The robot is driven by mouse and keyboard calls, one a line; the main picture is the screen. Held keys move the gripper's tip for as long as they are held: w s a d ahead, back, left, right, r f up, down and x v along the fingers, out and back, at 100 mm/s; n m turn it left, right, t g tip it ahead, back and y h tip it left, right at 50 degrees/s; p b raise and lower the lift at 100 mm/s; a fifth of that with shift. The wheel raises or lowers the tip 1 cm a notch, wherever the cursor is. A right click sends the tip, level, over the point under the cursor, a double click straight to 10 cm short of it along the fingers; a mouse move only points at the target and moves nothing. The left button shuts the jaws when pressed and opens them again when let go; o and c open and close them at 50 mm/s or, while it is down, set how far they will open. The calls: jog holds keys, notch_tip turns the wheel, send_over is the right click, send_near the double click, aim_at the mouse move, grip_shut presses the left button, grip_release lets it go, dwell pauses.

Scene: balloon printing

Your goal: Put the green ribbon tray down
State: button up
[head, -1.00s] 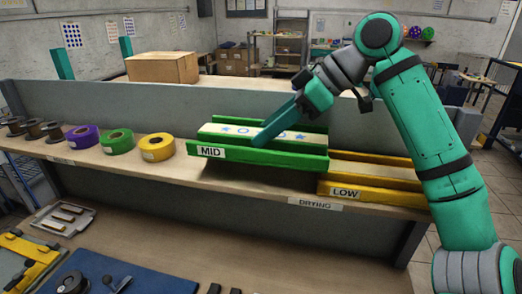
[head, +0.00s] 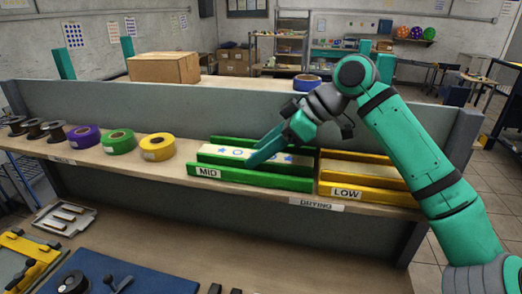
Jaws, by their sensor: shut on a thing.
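The green ribbon tray (head: 280,182), labelled MID, holds a cream ribbon (head: 222,151) with blue stars and rings. It looks level on the drying shelf (head: 246,196), just left of the yellow tray (head: 390,197) labelled LOW. My gripper (head: 254,160) comes in from the upper right, its fingers reaching down over the middle of the green tray. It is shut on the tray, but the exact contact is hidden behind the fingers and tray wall.
Yellow (head: 157,147), green (head: 118,143) and purple (head: 84,137) ribbon rolls and dark spools (head: 52,131) stand left on the shelf. A grey panel (head: 200,111) runs behind. A cardboard box (head: 163,68) is beyond it. The shelf's front edge is close.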

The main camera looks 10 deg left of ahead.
jog(key=o, duration=1.4)
jog(key=v, duration=1.2)
jog(key=shift+w, duration=0.1)
